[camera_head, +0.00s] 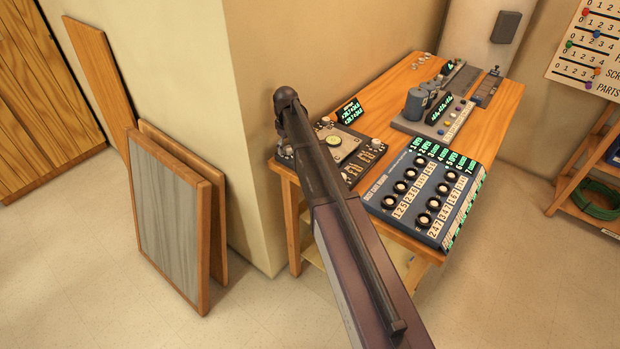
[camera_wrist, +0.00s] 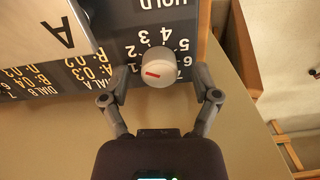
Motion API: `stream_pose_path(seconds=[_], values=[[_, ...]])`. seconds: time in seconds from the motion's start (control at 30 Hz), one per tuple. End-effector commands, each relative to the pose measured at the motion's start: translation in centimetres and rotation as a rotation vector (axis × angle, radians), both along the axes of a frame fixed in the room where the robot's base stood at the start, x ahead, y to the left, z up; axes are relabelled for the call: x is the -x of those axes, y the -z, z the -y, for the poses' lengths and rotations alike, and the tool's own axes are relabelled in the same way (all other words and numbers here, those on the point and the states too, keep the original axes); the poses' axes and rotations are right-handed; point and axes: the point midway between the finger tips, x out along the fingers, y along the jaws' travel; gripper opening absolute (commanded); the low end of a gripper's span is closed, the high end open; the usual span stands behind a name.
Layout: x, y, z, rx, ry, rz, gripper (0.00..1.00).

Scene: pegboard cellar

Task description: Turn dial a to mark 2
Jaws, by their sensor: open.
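Dial a is a round pale grey knob (camera_wrist: 158,67) with a short red pointer line, on a dark panel (camera_wrist: 119,24) in the wrist view. White numbers curve around the knob, with 2 at its upper left and 3, 4, 5 and 6 running over to the right. The red line lies on the knob's left half and points left, below the 2. My gripper (camera_wrist: 160,79) is open, one finger on each side of the knob; I cannot tell whether either touches it. A white plate with a large A (camera_wrist: 52,28) is left of the knob. The head view does not clearly show this dial.
In the head view, a wooden bench (camera_head: 486,122) holds a board of several black knobs (camera_head: 433,190) and other devices. My arm crosses in front of it. A wall corner (camera_head: 247,130) and leaning framed panels (camera_head: 168,220) stand left. The floor at the front left is clear.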

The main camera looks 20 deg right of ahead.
Motion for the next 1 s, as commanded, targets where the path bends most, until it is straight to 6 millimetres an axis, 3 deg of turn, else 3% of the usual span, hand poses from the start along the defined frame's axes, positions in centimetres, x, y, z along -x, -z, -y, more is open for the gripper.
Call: stream_pose_path(seconds=[1.0], values=[[0.00,0.00,0.10,0.000,0.669,0.000,0.79]])
